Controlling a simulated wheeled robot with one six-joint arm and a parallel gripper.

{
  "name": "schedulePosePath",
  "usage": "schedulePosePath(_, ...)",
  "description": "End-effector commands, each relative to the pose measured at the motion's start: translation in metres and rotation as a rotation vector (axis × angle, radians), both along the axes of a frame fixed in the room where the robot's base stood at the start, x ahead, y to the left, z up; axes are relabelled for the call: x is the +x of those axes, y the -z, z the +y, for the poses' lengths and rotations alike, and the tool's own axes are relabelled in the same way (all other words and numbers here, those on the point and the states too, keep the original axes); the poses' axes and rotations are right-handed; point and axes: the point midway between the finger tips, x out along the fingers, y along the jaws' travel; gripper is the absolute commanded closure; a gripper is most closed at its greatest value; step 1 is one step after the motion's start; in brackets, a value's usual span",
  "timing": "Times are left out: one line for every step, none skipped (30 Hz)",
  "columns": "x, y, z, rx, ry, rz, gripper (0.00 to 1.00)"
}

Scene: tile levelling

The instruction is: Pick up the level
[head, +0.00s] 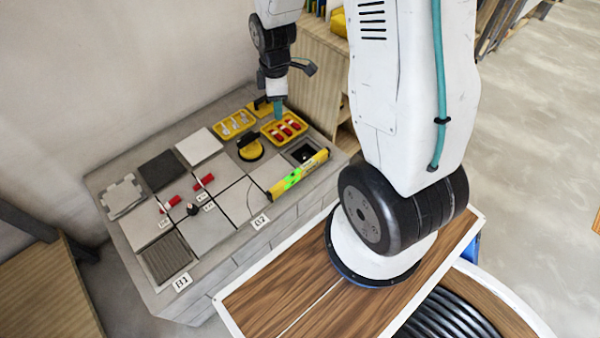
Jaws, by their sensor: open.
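The level is a yellow bar (316,164) with a bright green part near its middle. It lies along the front right edge of the grey tiled bench, beside a small dark square opening. My gripper (278,108) hangs over the back of the bench, above and behind the level and apart from it. It is open, small in this view, and nothing shows held in it.
Two yellow trays (301,121) with small red and pale pieces stand near my gripper. A yellow-and-black round tool (250,150) sits behind the level. Grey tiles (234,206), red pieces (204,182) and labels lie to the left. A wall stands behind.

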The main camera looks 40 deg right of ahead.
Motion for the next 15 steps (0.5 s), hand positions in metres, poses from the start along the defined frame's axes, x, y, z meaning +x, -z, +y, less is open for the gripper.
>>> schedulePosePath(0.002,0.030,-0.008,0.001,-0.053,0.017,0.55)
schedulePosePath(0.003,0.046,-0.012,0.001,-0.091,0.021,0.55)
schedulePosePath(0.004,0.066,-0.017,0.001,-0.140,0.025,0.55)
schedulePosePath(0.004,0.082,-0.021,0.000,-0.177,0.028,0.55)
schedulePosePath(0.004,0.098,-0.025,-0.001,-0.216,0.030,0.55)
schedulePosePath(0.002,0.119,-0.029,0.000,-0.264,0.035,0.55)
schedulePosePath(0.000,0.135,-0.032,0.000,-0.299,0.036,0.55)
schedulePosePath(-0.002,0.150,-0.035,-0.001,-0.334,0.038,0.55)
schedulePosePath(-0.006,0.169,-0.038,-0.001,-0.378,0.041,0.55)
schedulePosePath(-0.009,0.182,-0.040,-0.001,-0.410,0.042,0.55)
schedulePosePath(-0.012,0.194,-0.042,0.000,-0.439,0.043,0.55)
schedulePosePath(-0.016,0.209,-0.044,-0.001,-0.474,0.045,0.55)
schedulePosePath(-0.019,0.219,-0.045,-0.001,-0.499,0.045,0.55)
schedulePosePath(-0.022,0.228,-0.046,-0.001,-0.521,0.046,0.55)
schedulePosePath(-0.026,0.238,-0.047,-0.001,-0.546,0.047,0.55)
